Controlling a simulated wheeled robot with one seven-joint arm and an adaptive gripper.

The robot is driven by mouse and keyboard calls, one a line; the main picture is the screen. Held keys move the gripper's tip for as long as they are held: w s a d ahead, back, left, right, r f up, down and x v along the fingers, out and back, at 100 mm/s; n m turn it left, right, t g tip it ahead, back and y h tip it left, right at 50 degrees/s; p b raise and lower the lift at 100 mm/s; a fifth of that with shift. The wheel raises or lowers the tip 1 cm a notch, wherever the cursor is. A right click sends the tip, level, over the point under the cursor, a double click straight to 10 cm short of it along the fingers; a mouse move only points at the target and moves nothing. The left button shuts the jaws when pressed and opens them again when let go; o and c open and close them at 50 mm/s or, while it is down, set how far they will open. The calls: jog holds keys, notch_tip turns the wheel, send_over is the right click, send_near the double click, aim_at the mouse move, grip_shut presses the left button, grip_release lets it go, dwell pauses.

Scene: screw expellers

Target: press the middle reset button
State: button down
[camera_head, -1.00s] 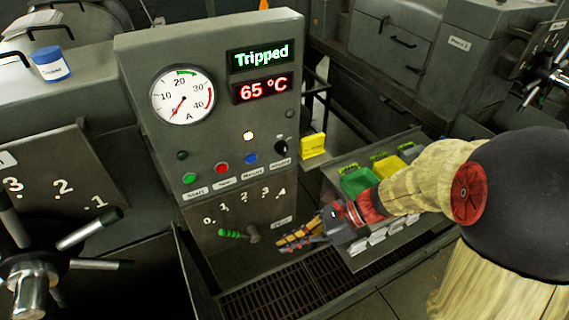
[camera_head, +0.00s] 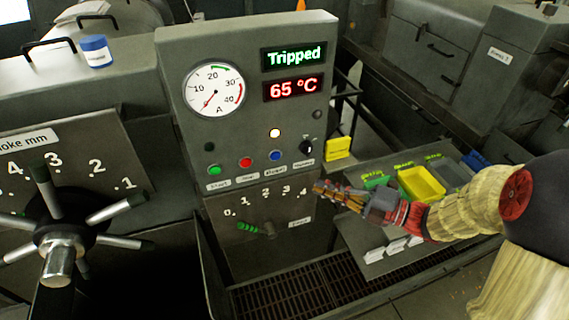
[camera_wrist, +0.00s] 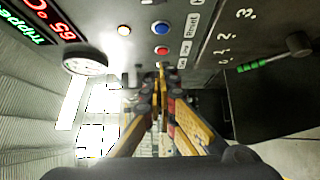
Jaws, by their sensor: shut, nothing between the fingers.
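The grey control panel (camera_head: 262,110) shows "Tripped" and "65 °C". Its bottom row has a green button (camera_head: 214,170), a red button (camera_head: 245,163), a blue button (camera_head: 275,156) and a black knob (camera_head: 306,146). The label under the blue button seems to read Reset. My gripper (camera_head: 318,188) is shut and empty, below and right of the blue button, apart from it.
A lit white lamp (camera_head: 275,133) sits above the blue button. A green-handled lever (camera_head: 247,227) is below the panel. A yellow block (camera_head: 338,148) and a rack with a yellow bin (camera_head: 421,185) stand right. A spoked handwheel (camera_head: 60,245) is at left.

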jog(key=shift+a, duration=0.1)
jog(key=b, duration=0.2)
send_near(269, 154)
jog(key=s+a, duration=0.3)
jog(key=a, duration=0.1)
jog(key=w, duration=0.4)
jog(key=shift+w+a+f, duration=0.15)
jog(key=shift+a+f, duration=0.05)
jog(key=shift+a, duration=0.2)
jog(key=shift+w+a+r+p, duration=0.1)
jog(key=shift+w+p, duration=0.25)
jog(key=shift+p, duration=0.25)
jog(key=shift+w+a+r+p, duration=0.1)
jog(key=shift+w+p, duration=0.3)
jog(key=shift+p, duration=0.2)
jog(key=shift+d+r, duration=0.1)
